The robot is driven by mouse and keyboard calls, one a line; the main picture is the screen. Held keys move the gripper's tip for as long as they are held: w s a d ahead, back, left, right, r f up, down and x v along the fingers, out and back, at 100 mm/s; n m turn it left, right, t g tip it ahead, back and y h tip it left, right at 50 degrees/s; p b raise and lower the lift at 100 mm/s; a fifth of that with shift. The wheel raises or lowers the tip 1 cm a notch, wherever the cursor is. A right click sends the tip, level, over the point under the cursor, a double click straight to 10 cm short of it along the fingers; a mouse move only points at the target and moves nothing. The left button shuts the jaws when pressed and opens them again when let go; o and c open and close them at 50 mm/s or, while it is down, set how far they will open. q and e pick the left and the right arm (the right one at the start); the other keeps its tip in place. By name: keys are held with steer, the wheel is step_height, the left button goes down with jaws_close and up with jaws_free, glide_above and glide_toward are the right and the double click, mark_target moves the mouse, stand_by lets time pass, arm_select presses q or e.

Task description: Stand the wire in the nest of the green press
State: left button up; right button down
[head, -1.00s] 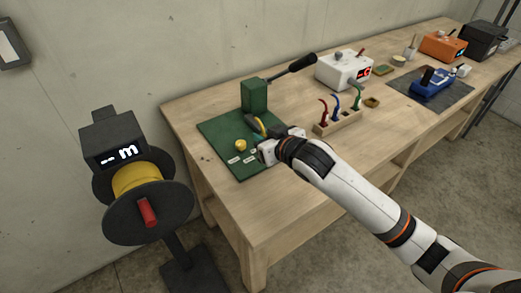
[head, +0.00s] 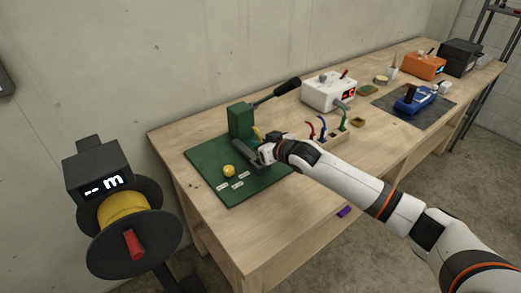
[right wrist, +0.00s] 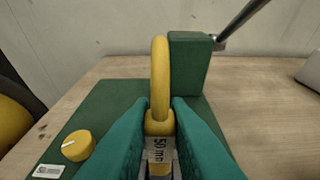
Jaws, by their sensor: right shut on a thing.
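The green press (head: 241,120) stands at the back of its green base plate (head: 215,160), with a long black-gripped lever slanting up to the right. My right gripper (head: 262,150) is over the right part of the plate, just in front of the press. In the right wrist view its teal fingers (right wrist: 158,128) are shut on the yellow wire (right wrist: 160,75), which stands up and bends over at the top. A label reading "50 mm" is on its lower part. The press block (right wrist: 189,62) is behind and right of the wire. I cannot make out the nest. My left gripper is not in view.
A yellow knob (head: 229,171) and several white labels are on the plate's front left. A rack of coloured wires (head: 326,137) and a white box (head: 329,93) stand to the right. A dark reel stand (head: 98,169) is left of the bench.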

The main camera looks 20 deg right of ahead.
step_height(320, 180, down, 2)
steer(key=shift+f, duration=0.3)
steer(key=shift+f, duration=0.15)
steer(key=c, duration=1.4)
jaws_free()
steer(key=shift+o, duration=0.2)
steer(key=shift+r, duration=0.2)
steer(key=b+v, duration=0.1)
steer(key=v, duration=1.1)
